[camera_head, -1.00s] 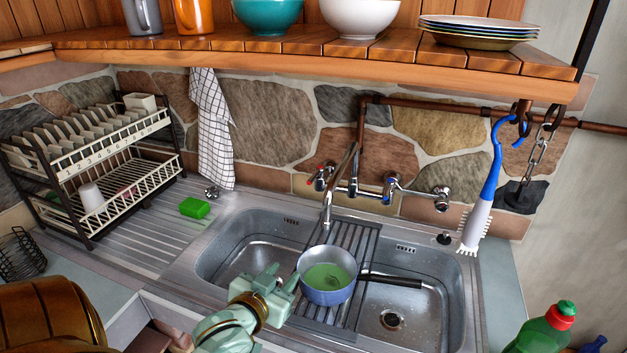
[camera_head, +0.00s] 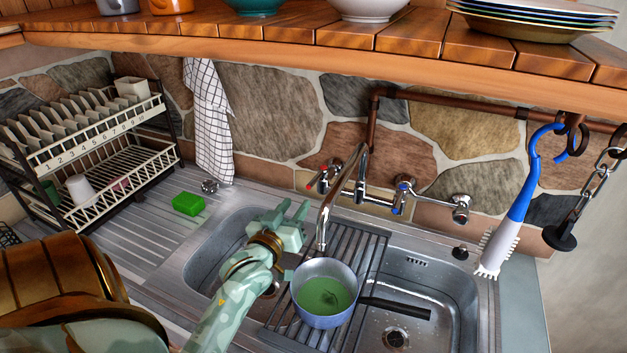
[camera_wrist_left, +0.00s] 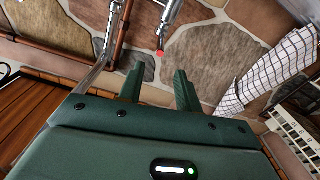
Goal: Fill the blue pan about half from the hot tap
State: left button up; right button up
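The blue pan (camera_head: 326,310) stands upright on the ribbed rack between the two sink bowls, its black handle pointing right. Its inside looks green, and I cannot tell the water level. The curved tap spout (camera_head: 325,220) ends above the pan's back rim. The hot tap with its red mark (camera_head: 322,180) is on the wall left of the spout; its red tip also shows in the wrist view (camera_wrist_left: 160,53). My left gripper (camera_head: 294,208) is open and empty, left of the spout and short of the hot tap. Its fingers are apart in the wrist view (camera_wrist_left: 158,78). My right gripper is out of view.
The blue-marked tap (camera_head: 402,195) is right of the spout. A green sponge (camera_head: 188,204) lies on the drainer by the dish rack (camera_head: 95,150). A checked towel (camera_head: 210,120) and a brush (camera_head: 505,225) hang near the wall. A wooden shelf (camera_head: 300,45) overhangs the taps.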

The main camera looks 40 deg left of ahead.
aim_at(313, 180)
pick_arm(q)
jog(key=b+x, duration=0.1)
jog(key=x, duration=1)
jog(key=shift+w+f, duration=0.1)
jog(key=shift+w, duration=0.05)
grip_shut()
